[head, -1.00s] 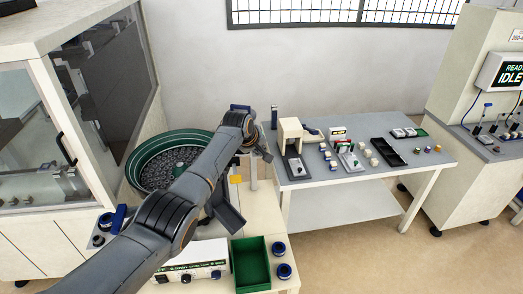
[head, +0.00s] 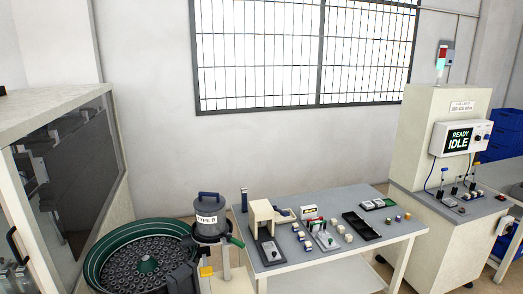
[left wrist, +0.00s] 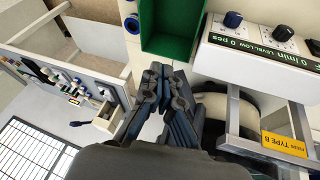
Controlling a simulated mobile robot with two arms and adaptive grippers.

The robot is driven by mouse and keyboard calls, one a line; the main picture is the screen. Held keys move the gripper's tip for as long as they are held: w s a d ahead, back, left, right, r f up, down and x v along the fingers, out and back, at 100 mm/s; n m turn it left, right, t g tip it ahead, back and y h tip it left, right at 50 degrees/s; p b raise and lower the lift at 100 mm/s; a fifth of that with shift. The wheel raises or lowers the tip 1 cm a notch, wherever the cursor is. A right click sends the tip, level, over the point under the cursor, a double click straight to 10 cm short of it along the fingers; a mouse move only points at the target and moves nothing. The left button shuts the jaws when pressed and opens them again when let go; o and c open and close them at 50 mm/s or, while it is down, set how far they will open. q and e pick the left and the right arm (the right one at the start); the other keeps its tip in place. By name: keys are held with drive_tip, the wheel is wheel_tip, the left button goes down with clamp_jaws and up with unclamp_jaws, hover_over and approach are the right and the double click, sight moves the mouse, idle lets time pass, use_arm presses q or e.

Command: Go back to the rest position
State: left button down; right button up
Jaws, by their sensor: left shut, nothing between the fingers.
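My left gripper (left wrist: 163,78) shows in the left wrist view. Its dark fingers are shut with nothing between them, close to the green bin (left wrist: 170,28) and the control box (left wrist: 255,50) with knobs. In the head view the gripper is not seen; only a dark shape at the lower edge may be part of my arm. My right gripper is in neither view.
The grey table (head: 300,265) holds small parts. A cabinet (head: 433,140) with a screen reading IDLE stands at right.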

use_arm(q)
drive_tip(key=s+a+r+m+g+y, duration=0.15)
drive_tip(key=s+a, duration=0.25)
drive_tip(key=s, duration=1)
drive_tip(key=s+a+r+m, duration=0.2)
drive_tip(key=s+a+r, duration=0.1)
drive_tip(key=s, duration=1.1)
wheel_tip(320, 180, down, 32)
drive_tip(key=s+g+b, duration=0.1)
drive_tip(key=s+b, duration=0.1)
drive_tip(key=b, duration=0.4)
drive_tip(key=s+a+f+b, duration=0.1)
drive_tip(key=s+f+b, duration=0.1)
drive_tip(key=s+f, duration=0.6)
drive_tip(key=s+a+f+g+b, duration=0.1)
drive_tip(key=s+a+f+b, duration=0.1)
drive_tip(key=s+f, duration=0.6)
wheel_tip(320, 180, down, 4)
drive_tip(key=shift+f+b, duration=0.2)
drive_tip(key=shift+b, duration=0.3)
drive_tip(key=shift+g+y, duration=0.25)
